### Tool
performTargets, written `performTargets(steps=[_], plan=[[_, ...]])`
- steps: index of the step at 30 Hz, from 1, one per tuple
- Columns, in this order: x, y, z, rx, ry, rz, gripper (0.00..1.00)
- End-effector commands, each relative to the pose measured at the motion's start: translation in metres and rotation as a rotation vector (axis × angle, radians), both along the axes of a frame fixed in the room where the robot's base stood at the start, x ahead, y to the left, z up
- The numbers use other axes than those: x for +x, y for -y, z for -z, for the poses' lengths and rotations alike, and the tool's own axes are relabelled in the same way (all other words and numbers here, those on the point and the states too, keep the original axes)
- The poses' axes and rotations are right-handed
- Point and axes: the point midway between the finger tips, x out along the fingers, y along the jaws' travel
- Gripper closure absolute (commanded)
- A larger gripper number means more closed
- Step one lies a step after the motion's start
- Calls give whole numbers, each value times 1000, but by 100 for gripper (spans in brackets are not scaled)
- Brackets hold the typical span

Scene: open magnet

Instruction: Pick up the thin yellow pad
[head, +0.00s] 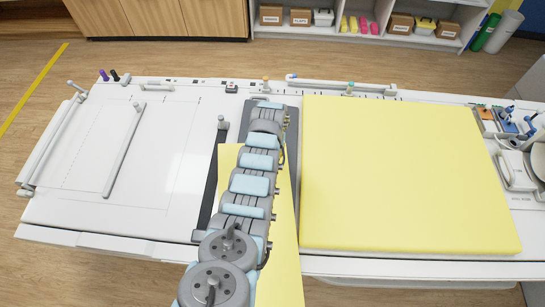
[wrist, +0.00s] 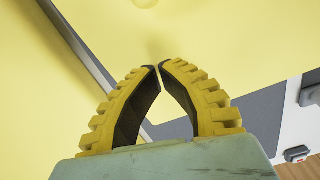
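The thin yellow pad (head: 281,255) lies partly under my arm in the head view, left of the big yellow pad. Its near end reaches past the table's front edge; I cannot tell whether it is raised or overhanging. In the wrist view a yellow sheet (wrist: 230,40) fills the space beyond my gripper (wrist: 158,66). The two ridged yellow fingers lean together, their tips nearly meeting, with yellow material and a faint crease at the tips. They look shut on the pad. In the head view my arm hides the gripper and much of the pad.
A big thick yellow pad (head: 400,170) covers the table's right half. The white table (head: 165,170) has a grey bar (head: 125,150) and a roller at left. Small tools and a white device (head: 515,172) stand at the right end. Shelves with boxes (head: 301,17) are behind.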

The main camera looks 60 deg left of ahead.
Motion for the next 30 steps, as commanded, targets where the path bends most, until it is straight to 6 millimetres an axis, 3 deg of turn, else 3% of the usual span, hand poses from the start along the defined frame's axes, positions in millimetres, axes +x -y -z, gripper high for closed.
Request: performTargets(steps=[24, 28, 30], plan=[[0, -1, -76, 2, 0, 0, 100], [0, 0, -80, 2, 0, 0, 60], [0, 0, -80, 1, 1, 0, 54]])
